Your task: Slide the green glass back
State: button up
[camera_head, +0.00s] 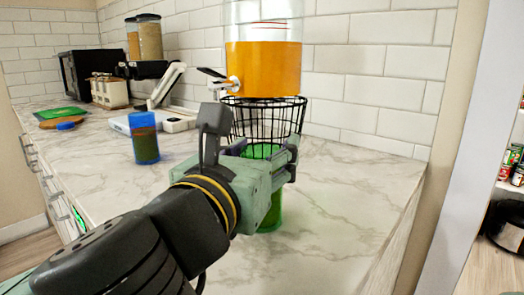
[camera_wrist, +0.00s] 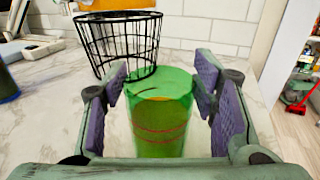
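The green glass (camera_wrist: 158,118) stands upright on the marble counter, between the two purple-padded fingers of my gripper (camera_wrist: 160,100) in the wrist view. A gap shows on each side between the pads and the glass, so the gripper looks open around it. In the head view my gripper (camera_head: 268,160) hides most of the glass; its green lower part (camera_head: 271,217) shows below the fingers. A black wire basket (camera_wrist: 118,42) stands just behind the glass.
An orange drink dispenser (camera_head: 262,68) sits on the wire basket against the tiled wall. A blue-topped glass (camera_head: 145,138) stands to the left, near a white scale-like device (camera_head: 172,122). The marble counter (camera_head: 350,190) is clear to the right, up to its edge.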

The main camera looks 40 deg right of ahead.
jog(key=shift+o, duration=1.4)
jog(key=shift+r, duration=0.1)
